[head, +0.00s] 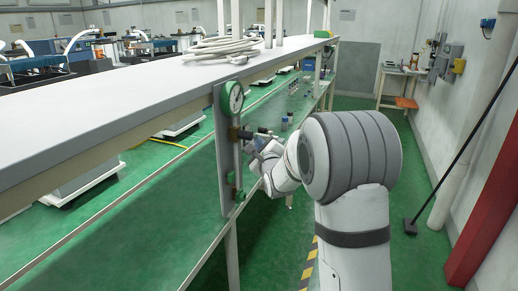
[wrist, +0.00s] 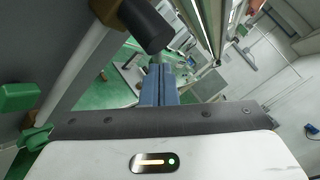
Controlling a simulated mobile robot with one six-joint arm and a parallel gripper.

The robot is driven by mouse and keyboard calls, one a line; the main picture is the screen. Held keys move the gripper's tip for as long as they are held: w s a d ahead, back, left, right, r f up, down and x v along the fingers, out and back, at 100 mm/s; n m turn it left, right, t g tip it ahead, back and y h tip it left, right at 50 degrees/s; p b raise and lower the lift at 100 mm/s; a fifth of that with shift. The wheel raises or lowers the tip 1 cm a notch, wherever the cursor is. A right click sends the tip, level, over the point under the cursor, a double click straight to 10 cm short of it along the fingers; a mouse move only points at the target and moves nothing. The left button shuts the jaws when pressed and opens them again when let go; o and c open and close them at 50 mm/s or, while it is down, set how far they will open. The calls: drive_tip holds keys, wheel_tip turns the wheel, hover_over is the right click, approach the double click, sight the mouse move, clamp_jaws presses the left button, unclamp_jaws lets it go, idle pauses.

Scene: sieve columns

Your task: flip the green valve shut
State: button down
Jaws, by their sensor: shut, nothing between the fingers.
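A grey upright panel (head: 228,150) at the bench's front edge carries a round gauge with a green rim (head: 235,97). Low on the panel is a green valve part (head: 231,178), with another green piece just below it. In the wrist view a green block (wrist: 18,96) shows at the left, and a smaller green piece (wrist: 35,138) lies below it.
A long white bench top (head: 130,85) runs along the left, with coiled hose (head: 222,47) on it. Small bottles (head: 287,122) stand on the lower shelf behind the panel. The green floor aisle is open to the right, with a broom (head: 411,226) near the wall.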

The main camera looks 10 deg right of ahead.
drive_tip(key=shift+f+n+t+b, duration=0.15)
drive_tip(key=shift+n+t+b, duration=0.2)
drive_tip(key=shift+b, duration=1.05)
drive_tip(key=shift+w+d+r+n+t+y+b, duration=0.1)
drive_tip(key=shift+w+r+n+t+y+b, duration=0.3)
drive_tip(key=shift+b, duration=1.5)
drive_tip(key=shift+s+d+n+t+y+b, duration=0.15)
drive_tip(key=shift+n+t+b, duration=0.55)
drive_tip(key=shift+b, duration=1.25)
drive_tip(key=shift+w+d+r+n+t+y+b, duration=0.15)
drive_tip(key=shift+n+t+y+b, duration=0.3)
drive_tip(key=shift+b, duration=1.45)
drive_tip(key=shift+a+r, duration=0.1)
